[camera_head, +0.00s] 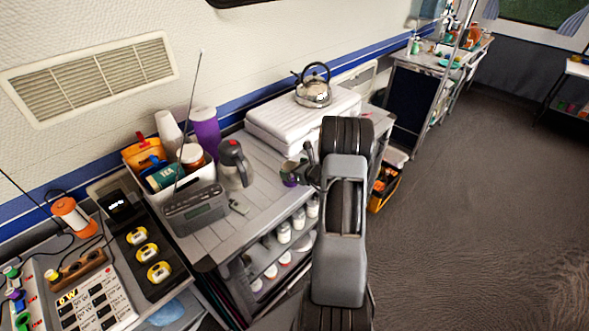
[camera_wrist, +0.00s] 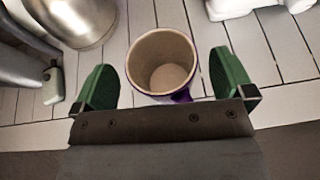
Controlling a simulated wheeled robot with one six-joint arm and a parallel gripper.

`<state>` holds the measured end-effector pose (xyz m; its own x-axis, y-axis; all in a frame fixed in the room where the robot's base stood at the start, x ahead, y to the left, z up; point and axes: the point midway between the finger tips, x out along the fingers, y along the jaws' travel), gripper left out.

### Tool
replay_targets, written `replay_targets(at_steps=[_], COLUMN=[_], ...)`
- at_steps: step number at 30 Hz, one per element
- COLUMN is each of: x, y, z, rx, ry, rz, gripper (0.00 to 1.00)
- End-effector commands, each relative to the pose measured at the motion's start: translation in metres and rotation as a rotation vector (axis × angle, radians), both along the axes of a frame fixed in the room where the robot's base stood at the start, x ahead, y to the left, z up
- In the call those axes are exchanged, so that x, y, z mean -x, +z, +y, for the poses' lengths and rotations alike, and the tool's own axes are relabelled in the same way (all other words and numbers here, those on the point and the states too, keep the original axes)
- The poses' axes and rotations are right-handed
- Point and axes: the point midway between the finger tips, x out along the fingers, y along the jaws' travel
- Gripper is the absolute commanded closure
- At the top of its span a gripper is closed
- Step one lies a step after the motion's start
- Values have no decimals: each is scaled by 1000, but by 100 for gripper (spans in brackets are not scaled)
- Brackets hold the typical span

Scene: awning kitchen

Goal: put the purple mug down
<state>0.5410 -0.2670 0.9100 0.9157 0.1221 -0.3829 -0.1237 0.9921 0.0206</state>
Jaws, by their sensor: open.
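The purple mug (camera_wrist: 163,88) stands upright on the slatted grey counter (camera_wrist: 290,60), its cream inside empty. My gripper (camera_wrist: 164,66) is open, with one green finger on each side of the mug and a gap showing on both sides. In the head view only a small part of the mug (camera_head: 290,181) shows beside my gripper (camera_head: 300,170). My arm hides the counter to its right.
A steel jug (camera_head: 234,165) stands left of the mug, with a radio (camera_head: 195,207) in front of it. A white case (camera_head: 270,125) bearing a kettle (camera_head: 313,92) lies behind. Bare counter (camera_head: 258,212) shows in front.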

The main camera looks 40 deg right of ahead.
Motion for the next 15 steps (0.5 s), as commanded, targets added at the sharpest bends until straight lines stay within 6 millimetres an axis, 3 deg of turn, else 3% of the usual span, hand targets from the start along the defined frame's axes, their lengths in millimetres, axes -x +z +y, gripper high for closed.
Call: replay_targets(at_steps=[15], x=[86], y=[35], z=[-13], rx=[1], ry=[-4], rz=[-1], gripper=[0])
